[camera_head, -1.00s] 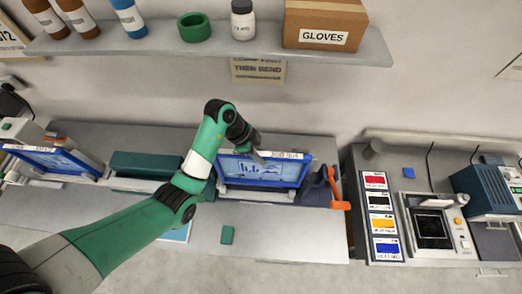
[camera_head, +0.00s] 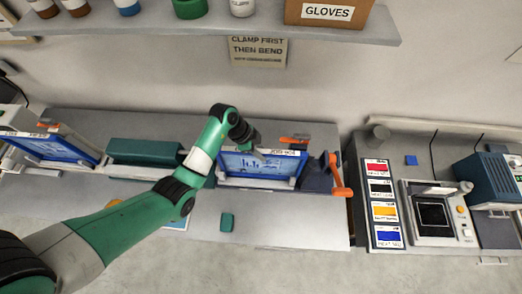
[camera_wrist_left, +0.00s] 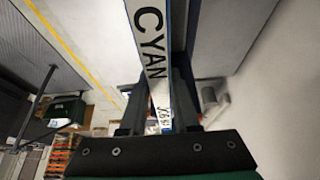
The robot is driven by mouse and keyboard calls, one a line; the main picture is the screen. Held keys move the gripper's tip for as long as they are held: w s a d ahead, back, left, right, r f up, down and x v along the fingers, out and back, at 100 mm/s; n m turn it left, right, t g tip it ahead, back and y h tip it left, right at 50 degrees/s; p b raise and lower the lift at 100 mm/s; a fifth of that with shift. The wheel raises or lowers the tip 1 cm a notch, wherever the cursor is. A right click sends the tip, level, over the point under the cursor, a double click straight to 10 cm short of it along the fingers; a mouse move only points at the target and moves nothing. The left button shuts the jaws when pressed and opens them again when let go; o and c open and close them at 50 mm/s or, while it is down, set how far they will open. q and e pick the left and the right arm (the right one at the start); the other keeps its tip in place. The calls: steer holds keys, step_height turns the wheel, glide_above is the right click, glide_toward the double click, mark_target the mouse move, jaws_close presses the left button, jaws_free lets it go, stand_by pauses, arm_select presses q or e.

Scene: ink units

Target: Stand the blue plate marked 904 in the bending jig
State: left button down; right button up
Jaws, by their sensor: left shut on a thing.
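A blue plate (camera_head: 258,165) with a chart-like print stands upright in the middle of the bench, in or just at the bending jig; its lower seating is hard to see. A white label strip runs along its top edge, too small to read surely in the head view. My left gripper (camera_head: 254,147) is shut on the plate's top edge from above. In the left wrist view the label strip (camera_wrist_left: 151,45) reads CYAN and runs between my left fingers (camera_wrist_left: 158,105). The jig (camera_head: 318,178) shows a dark body and an orange lever at the right. My right gripper is not in view.
A second blue plate (camera_head: 50,148) stands in a frame at the far left. A dark green block (camera_head: 145,152) lies between. A small green block (camera_head: 227,221) lies on the clear front bench. Colour cards (camera_head: 383,205) and a machine (camera_head: 437,212) stand right. A shelf (camera_head: 230,34) hangs above.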

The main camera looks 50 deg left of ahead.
arm_select(q)
steer(key=shift+f, duration=0.3)
stand_by(0.5)
steer(key=c, duration=0.6)
jaws_free()
steer(key=shift+o, duration=0.2)
steer(key=p+v, duration=0.2)
steer(key=v, duration=0.9)
steer(key=shift+s+a+r, duration=0.1)
steer(key=shift+r, duration=0.2)
